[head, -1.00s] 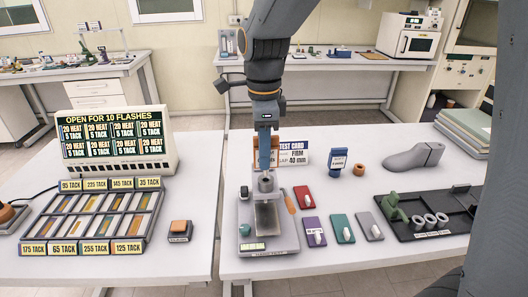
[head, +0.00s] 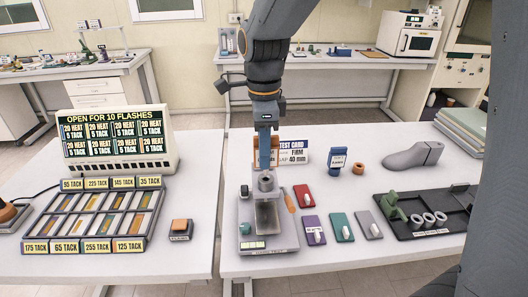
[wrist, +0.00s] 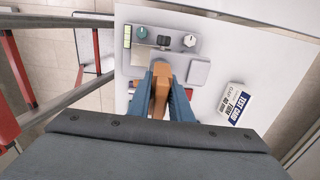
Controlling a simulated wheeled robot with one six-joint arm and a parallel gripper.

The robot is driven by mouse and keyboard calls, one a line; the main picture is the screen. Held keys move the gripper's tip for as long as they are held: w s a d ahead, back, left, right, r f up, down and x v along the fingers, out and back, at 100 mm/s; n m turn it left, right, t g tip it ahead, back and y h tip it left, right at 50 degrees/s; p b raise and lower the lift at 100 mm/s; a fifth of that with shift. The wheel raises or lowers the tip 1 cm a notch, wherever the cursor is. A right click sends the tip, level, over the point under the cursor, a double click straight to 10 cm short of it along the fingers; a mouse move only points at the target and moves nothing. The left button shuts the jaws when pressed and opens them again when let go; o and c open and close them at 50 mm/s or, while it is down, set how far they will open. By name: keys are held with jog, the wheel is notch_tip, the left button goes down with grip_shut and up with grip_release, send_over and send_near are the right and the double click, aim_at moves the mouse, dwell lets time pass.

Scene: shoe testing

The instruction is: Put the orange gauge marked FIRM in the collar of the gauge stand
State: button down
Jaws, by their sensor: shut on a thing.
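The orange gauge (wrist: 162,84) is between the fingers of my gripper (wrist: 161,100) in the wrist view, and the fingers are shut on it. In the head view, part of the orange gauge (head: 275,158) shows behind the blue fingers of my gripper (head: 265,160); its FIRM marking cannot be read. The grey stand (head: 262,240) is on the right table, with a round grey collar (head: 265,183) just below the fingertips. Whether the gauge touches the collar cannot be told. The wrist view also shows the stand (wrist: 140,62), with the collar hidden.
A test card (head: 293,152) stands behind the stand. A blue labelled gauge (head: 337,160) and an orange ring (head: 359,168) stand to the right. Red (head: 304,195), purple, teal and grey blocks lie beside the stand. A grey shoe last (head: 412,156) and a black tray (head: 440,232) are further right.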

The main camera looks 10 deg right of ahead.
jog(key=shift+f+b, duration=0.55)
jog(key=shift+f, duration=1.25)
jog(key=c, duration=1.5)
grip_release()
jog(key=shift+c, duration=0.2)
jog(key=shift+r+b, duration=1.1)
jog(key=shift+r, duration=2.8)
